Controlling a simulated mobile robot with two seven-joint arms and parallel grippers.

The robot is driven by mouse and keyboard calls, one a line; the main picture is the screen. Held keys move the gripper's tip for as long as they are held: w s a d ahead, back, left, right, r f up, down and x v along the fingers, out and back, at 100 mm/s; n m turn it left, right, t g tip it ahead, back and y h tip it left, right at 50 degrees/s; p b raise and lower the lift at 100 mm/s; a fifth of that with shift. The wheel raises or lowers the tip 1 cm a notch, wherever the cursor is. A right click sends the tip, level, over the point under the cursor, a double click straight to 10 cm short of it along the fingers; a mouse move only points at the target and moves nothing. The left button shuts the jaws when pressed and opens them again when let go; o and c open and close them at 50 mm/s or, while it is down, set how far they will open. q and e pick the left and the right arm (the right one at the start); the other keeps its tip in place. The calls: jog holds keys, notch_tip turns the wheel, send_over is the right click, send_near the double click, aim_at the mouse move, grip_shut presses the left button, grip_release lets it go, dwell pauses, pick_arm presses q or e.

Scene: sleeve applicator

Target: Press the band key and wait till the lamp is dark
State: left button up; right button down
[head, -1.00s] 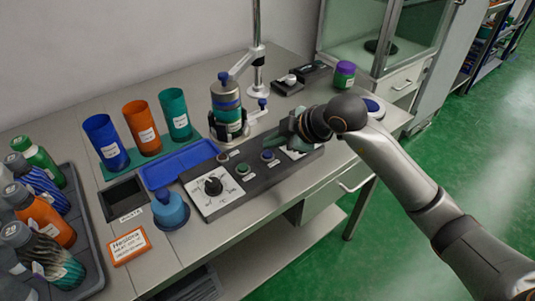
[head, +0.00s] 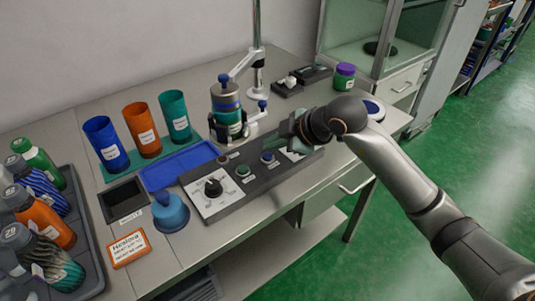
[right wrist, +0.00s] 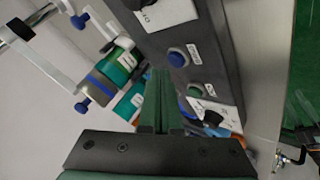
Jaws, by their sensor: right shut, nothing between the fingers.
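The dark control box (head: 228,199) lies along the front of the bench. On its top are a green key (head: 242,170), a blue key (head: 267,157) and a small dull red-brown round piece (head: 224,159) that looks unlit. Labels are too small to read, so I cannot tell which is the band key. The blue key (right wrist: 177,58) and green key (right wrist: 195,90) also show in the right wrist view. My right gripper (head: 285,129) is shut and empty above the box's right part, near the blue key and apparently apart from it. My left gripper is out of view.
A clamp stand (head: 258,75) holds a banded bottle (head: 227,98) behind the box. A blue tray (head: 180,165), coloured cups (head: 141,129), a blue squat bottle (head: 170,212) and a rack of bottles (head: 92,240) stand left. A purple-lidded jar (head: 344,76) is back right.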

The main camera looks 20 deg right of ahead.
jog(key=shift+f, duration=0.1)
dwell(0.7)
jog(key=shift+f, duration=0.35)
jog(key=shift+f+b, duration=0.45)
jog(key=shift+b, duration=0.05)
dwell(0.5)
jog(key=shift+r, duration=0.1)
jog(key=shift+r+p, duration=0.75)
jog(key=shift+p, duration=0.1)
notch_tip(320, 180, up, 5)
jog(key=p, duration=0.4)
dwell(4.2)
